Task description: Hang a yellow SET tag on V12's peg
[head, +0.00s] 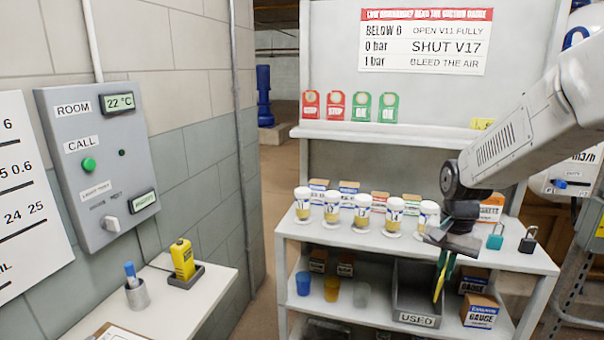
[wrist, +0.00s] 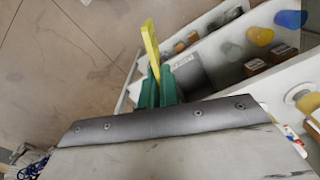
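My gripper (head: 446,262) hangs at the right front of the shelf unit, pointing down. Its green fingers are shut on a thin yellow tag (head: 439,284), seen nearly edge-on, so its writing cannot be read. In the wrist view the tag (wrist: 151,45) sticks out beyond the green fingertips (wrist: 157,82). Another yellow tag (head: 482,124) stands on the upper ledge, partly hidden by my arm. V12 and its peg are not seen in either view.
The shelf unit (head: 300,235) holds several white-capped jars (head: 362,212), a teal padlock (head: 496,237), a black padlock (head: 528,240) and a grey USED bin (head: 418,318). Red tags (head: 335,105) and green tags (head: 388,107) stand on the ledge. A side table (head: 215,290) is at left.

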